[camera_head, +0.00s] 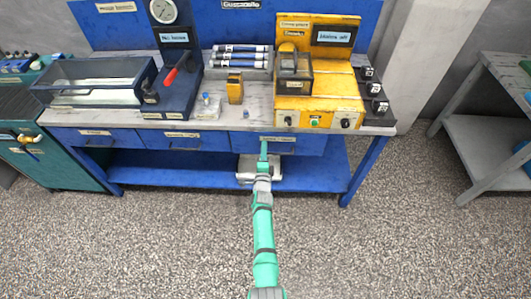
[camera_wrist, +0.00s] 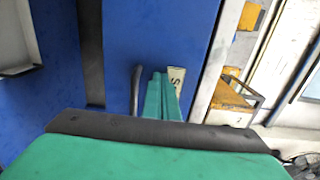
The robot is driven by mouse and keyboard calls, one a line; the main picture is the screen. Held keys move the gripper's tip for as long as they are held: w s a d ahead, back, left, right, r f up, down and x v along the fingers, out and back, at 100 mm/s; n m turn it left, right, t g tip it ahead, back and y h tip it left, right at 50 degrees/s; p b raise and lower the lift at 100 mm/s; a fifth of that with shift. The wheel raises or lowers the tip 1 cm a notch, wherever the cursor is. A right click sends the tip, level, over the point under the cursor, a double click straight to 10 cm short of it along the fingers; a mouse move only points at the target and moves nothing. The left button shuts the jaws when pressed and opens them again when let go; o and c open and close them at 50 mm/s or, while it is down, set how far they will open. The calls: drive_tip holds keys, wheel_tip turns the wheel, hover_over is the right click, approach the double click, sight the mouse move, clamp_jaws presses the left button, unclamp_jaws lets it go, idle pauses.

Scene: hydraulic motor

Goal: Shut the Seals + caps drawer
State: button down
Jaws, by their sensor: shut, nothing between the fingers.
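The blue drawer at the right under the bench top (camera_head: 305,144) carries a pale label and a dark handle. The label is too small to read in the head view. My gripper (camera_head: 264,143) is at the front of this drawer. In the wrist view my gripper (camera_wrist: 162,80) has its green fingers together and empty. They point at the blue drawer front (camera_wrist: 185,30), between the dark handle (camera_wrist: 136,88) and the pale label (camera_wrist: 176,76). I cannot tell whether the fingertips touch the front, or how far the drawer stands out.
Two more blue drawers (camera_head: 95,137) lie to the left. The grey bench top (camera_head: 220,115) bears a yellow station (camera_head: 330,90), a gauge stand (camera_head: 175,75) and a dark tray (camera_head: 50,97). A pale object (camera_head: 245,172) sits on the lower shelf. The speckled floor in front is clear.

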drive_tip(key=shift+w+d+r, duration=0.25)
drive_tip(key=shift+w+d, duration=0.3)
drive_tip(key=shift+w, duration=0.1)
drive_tip(key=shift+s+d+f, duration=0.1)
drive_tip(key=shift+s+f, duration=0.2)
drive_tip(key=shift+s, duration=0.3)
drive_tip(key=s+a, duration=0.2)
drive_tip(key=s, duration=1.1)
drive_tip(key=shift+s+a, duration=0.15)
drive_tip(key=shift+s, duration=0.05)
